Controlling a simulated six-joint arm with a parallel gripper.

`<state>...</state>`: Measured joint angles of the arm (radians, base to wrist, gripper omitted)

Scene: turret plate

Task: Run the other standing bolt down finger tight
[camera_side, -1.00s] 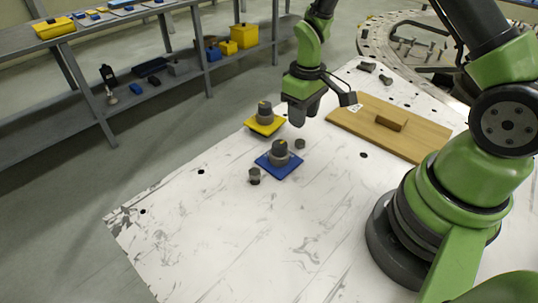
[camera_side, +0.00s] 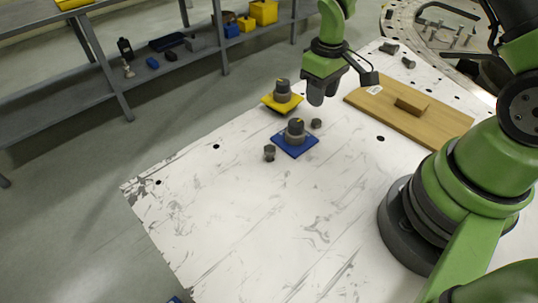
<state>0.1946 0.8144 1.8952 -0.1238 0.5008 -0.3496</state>
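A blue square plate (camera_side: 309,146) on the white table carries a dark grey round piece (camera_side: 295,130) with a small yellow mark on top. Behind it, a yellow square plate (camera_side: 270,104) carries a similar grey piece (camera_side: 282,89). Small dark bolt-like pieces stand beside the blue plate, one at its left (camera_side: 269,152) and one at its right (camera_side: 316,123). Their threads are too small to make out. My gripper (camera_side: 319,98) points down above the table, behind and right of the blue plate, apart from both plates. Its finger gap does not show clearly, and I see nothing held.
A wooden board with a raised block (camera_side: 411,106) lies right of my gripper. Small dark parts (camera_side: 388,47) lie behind it. A round metal plate (camera_side: 445,28) is at the upper right. The white table's front left (camera_side: 240,220) is clear. Grey shelves (camera_side: 55,105) stand beyond.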

